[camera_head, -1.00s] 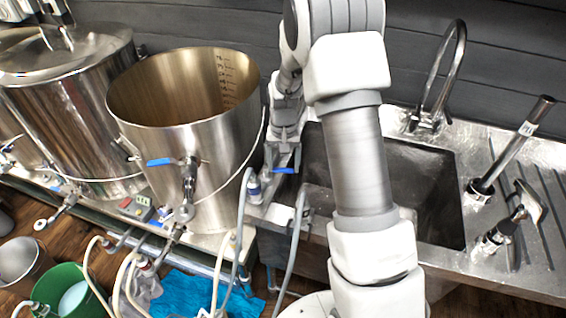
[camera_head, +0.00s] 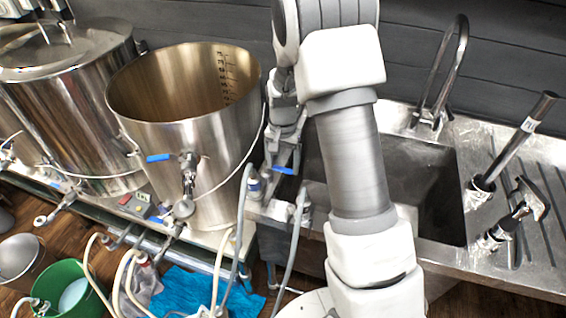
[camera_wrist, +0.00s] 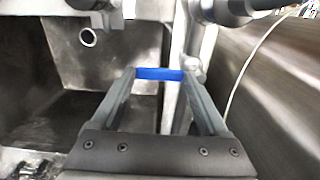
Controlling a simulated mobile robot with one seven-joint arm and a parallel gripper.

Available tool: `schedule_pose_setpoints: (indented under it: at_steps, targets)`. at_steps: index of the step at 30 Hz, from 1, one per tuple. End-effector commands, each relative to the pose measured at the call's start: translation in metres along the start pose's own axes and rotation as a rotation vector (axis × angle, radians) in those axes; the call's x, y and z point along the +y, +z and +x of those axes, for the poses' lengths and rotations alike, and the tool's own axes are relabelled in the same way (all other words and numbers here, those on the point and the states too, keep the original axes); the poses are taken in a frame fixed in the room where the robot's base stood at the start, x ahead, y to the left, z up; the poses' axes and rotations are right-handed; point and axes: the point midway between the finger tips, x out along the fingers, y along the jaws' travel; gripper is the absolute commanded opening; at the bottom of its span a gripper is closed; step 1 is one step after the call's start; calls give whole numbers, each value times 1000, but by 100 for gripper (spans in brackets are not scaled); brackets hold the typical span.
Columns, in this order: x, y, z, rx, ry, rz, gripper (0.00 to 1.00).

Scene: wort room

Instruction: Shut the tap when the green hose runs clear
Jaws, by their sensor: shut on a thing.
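A blue tap handle (camera_head: 285,170) is at the sink's left edge, between the open kettle and the sink. In the wrist view the blue handle (camera_wrist: 160,74) lies across between my fingertips. My gripper (camera_wrist: 159,76) is shut on it; in the head view my gripper (camera_head: 284,155) is partly hidden by its own wrist. Two grey hoses, a left one (camera_head: 240,225) and a right one (camera_head: 292,245), hang below this area. Several cream hoses (camera_head: 88,262) run lower left. No hose looks clearly green, and water flow cannot be made out.
The open steel kettle (camera_head: 215,150) has its own blue-handled tap (camera_head: 158,157). A green bucket (camera_head: 95,303) with pale liquid stands on the floor near a blue cloth (camera_head: 190,292). The sink (camera_head: 425,185) has a curved faucet (camera_head: 440,80) behind it. Black-handled tools stand at right.

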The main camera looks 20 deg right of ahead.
Motion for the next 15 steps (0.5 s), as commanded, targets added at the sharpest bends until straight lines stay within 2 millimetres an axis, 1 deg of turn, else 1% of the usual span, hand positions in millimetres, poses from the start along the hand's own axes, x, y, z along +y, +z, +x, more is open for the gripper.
schedule_pose_setpoints:
  at_steps: [1, 2, 3, 5, 6, 12, 15]
  targets:
    - [0, 0, -1, -1, -2, 9, 0]
    - [0, 0, -1, -1, -2, 9, 81]
    - [0, 0, -1, -1, -2, 9, 88]
    - [0, 0, -1, -1, -2, 7, 99]
    - [0, 0, 0, -1, -2, 7, 100]
    - [0, 0, -1, -1, -1, 4, 100]
    - [-1, 0, -6, 1, -2, 3, 100]
